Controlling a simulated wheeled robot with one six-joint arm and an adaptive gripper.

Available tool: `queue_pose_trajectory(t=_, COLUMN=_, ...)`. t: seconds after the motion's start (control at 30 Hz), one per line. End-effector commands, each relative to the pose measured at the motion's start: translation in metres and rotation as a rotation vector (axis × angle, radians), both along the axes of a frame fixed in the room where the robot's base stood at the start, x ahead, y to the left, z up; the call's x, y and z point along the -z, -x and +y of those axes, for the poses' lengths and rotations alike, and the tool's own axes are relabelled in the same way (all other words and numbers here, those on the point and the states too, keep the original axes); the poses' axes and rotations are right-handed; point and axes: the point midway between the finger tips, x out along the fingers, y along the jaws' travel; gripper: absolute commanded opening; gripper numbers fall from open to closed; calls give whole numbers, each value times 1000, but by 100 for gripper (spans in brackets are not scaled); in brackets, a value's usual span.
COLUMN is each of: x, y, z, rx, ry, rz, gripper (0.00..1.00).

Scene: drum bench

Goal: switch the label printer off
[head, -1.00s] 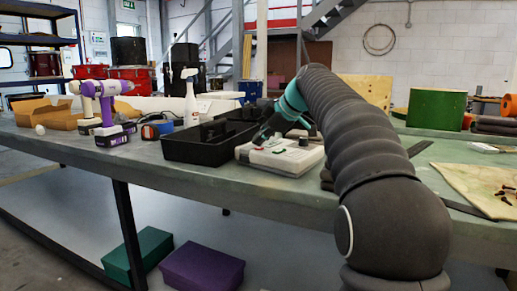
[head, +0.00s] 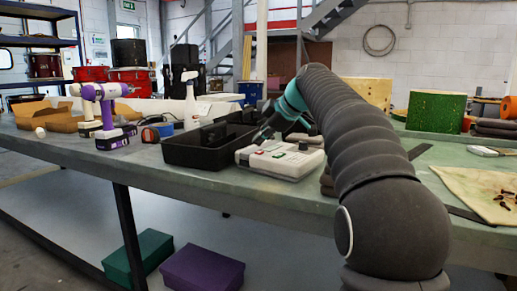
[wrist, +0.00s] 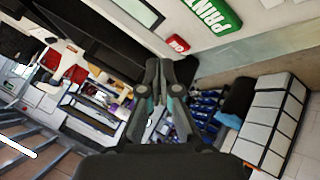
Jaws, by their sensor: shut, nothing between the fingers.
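The label printer (head: 283,163) is a pale, low box on the bench, just right of a black tray. It has small coloured buttons on its top. In the wrist view its pale top fills the upper right, with a green button marked PRINT (wrist: 212,14) and a smaller red button (wrist: 177,43) with white lettering. My gripper (head: 259,138) is above the left part of the printer in the head view. In the wrist view my gripper (wrist: 163,66) has its fingers together and empty, close to the red button. I cannot tell whether the fingertips touch the printer.
The black tray (head: 192,157) stands left of the printer. Further left are a purple drill (head: 110,120) and a white spray bottle (head: 191,98). Bare bench (head: 255,193) shows in front.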

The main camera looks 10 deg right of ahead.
Motion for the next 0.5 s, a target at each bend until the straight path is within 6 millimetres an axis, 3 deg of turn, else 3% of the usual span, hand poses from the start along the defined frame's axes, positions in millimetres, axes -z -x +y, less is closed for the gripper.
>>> queue_pose_trajectory(t=0.33, x=-2, y=0, z=0, rx=-1, ry=0, rz=1, gripper=0)
queue_pose_trajectory(t=0.5, x=-13, y=0, z=0, rx=0, ry=0, rz=0, gripper=0)
